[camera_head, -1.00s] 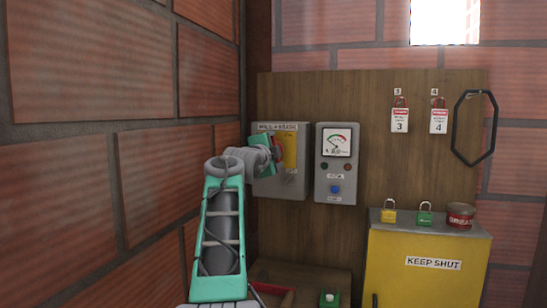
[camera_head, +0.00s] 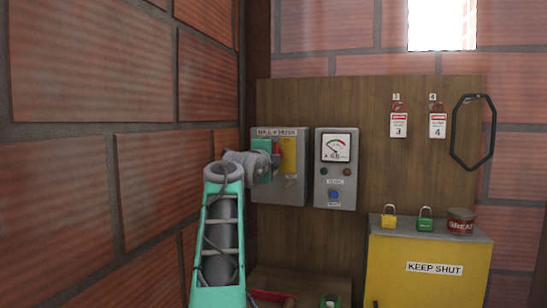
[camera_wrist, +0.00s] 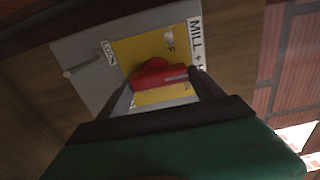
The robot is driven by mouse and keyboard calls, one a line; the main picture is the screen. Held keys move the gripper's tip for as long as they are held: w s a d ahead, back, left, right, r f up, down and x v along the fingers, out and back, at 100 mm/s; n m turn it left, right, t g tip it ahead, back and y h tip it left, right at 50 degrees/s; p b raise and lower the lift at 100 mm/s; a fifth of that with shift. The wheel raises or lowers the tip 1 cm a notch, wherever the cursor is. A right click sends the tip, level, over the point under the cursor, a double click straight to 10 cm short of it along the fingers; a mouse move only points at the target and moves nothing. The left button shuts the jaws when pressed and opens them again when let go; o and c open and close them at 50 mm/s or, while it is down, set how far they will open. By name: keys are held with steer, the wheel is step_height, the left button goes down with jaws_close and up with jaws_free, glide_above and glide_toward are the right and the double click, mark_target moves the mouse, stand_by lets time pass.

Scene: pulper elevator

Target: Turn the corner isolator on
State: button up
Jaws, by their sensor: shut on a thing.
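The corner isolator is a grey box (camera_head: 294,190) on the wooden board, with a yellow plate (camera_head: 289,156) and a label starting "MILL +" on top. Its red handle (camera_wrist: 153,75) is between my fingers in the wrist view. My gripper (camera_wrist: 165,85) is shut on this handle. The handle lies across the wrist picture, roughly in line with the label's up-down direction, with a pale stripe at its right end. Plate lettering is partly hidden and too small to read surely. In the head view, my gripper (camera_head: 266,160) covers the plate's left part.
Red-and-white tags (camera_head: 398,124) and a black hoop (camera_head: 473,130) hang farther right. A yellow cabinet (camera_head: 428,285) bears padlocks and a tin. A brick wall (camera_head: 60,180) is close on the left.

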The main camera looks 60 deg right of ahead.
steer(key=o, duration=1.4)
steer(key=shift+c, duration=0.2)
steer(key=s+a+b, duration=0.1)
steer(key=a+b, duration=0.1)
steer(key=a, duration=0.5)
steer(key=shift+a+b, duration=0.35)
steer(key=shift+a, duration=0.05)
steer(key=shift+s, duration=0.1)
